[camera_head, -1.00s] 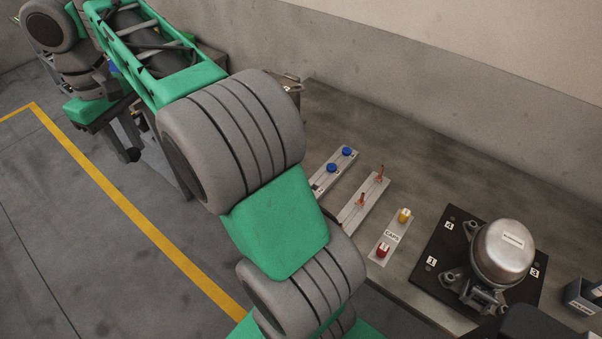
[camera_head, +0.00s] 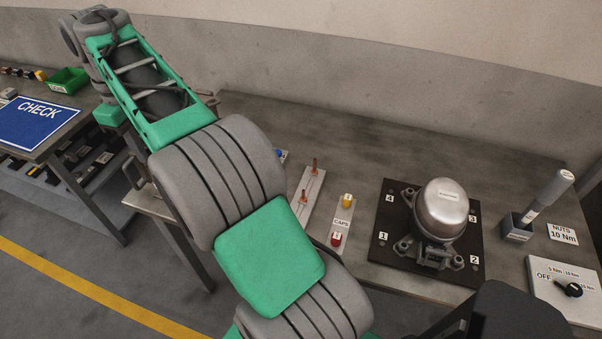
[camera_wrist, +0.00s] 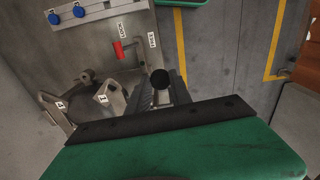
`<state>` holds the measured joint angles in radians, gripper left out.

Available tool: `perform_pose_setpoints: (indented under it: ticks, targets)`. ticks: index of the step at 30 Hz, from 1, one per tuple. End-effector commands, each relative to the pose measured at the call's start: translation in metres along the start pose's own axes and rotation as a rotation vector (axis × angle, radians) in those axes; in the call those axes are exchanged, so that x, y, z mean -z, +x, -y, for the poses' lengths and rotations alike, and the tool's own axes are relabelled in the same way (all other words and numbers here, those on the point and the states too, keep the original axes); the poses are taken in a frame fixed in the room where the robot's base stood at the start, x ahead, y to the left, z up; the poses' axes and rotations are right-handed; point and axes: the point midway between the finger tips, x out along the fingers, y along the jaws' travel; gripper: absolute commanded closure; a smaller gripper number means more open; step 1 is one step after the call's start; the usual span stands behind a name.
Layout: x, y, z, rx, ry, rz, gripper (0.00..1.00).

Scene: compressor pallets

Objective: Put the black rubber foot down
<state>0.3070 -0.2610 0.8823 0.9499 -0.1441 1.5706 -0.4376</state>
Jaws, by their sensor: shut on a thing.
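The black rubber foot (camera_wrist: 160,79) shows in the wrist view as a dark round shape at the ends of my gripper's fingers (camera_wrist: 162,93). My gripper is shut on it. The gap below the foot is dark, so its lower part is hidden. In the wrist view the foot appears over or near the bench edge, beside the grey floor; its height cannot be told. In the head view neither the foot nor my fingers can be made out.
A silver compressor (camera_head: 442,210) stands on a black plate (camera_head: 390,243) with numbered corners. Left of it are a CAPS strip (camera_head: 342,223) and a strip with copper pins (camera_head: 308,192). A tool holder (camera_head: 517,228) stands right. A blue CHECK mat (camera_head: 40,122) lies on another table.

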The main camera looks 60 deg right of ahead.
Motion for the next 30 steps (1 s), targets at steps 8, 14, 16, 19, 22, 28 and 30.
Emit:
perform_pose_setpoints:
  ticks: [8, 14, 16, 19, 22, 28, 30]
  targets:
    - [-0.020, 0.012, -0.032, 0.001, 0.011, 0.002, 1.00]
    - [-0.060, 0.034, -0.083, 0.002, 0.027, 0.002, 1.00]
    - [-0.080, 0.042, -0.103, 0.001, 0.032, 0.001, 1.00]
    - [-0.118, 0.057, -0.134, 0.002, 0.042, 0.001, 1.00]
    - [-0.170, 0.075, -0.166, 0.003, 0.054, 0.002, 1.00]
    - [-0.281, 0.108, -0.204, 0.001, 0.064, 0.000, 1.00]
    - [-0.307, 0.114, -0.208, 0.001, 0.062, 0.000, 1.00]
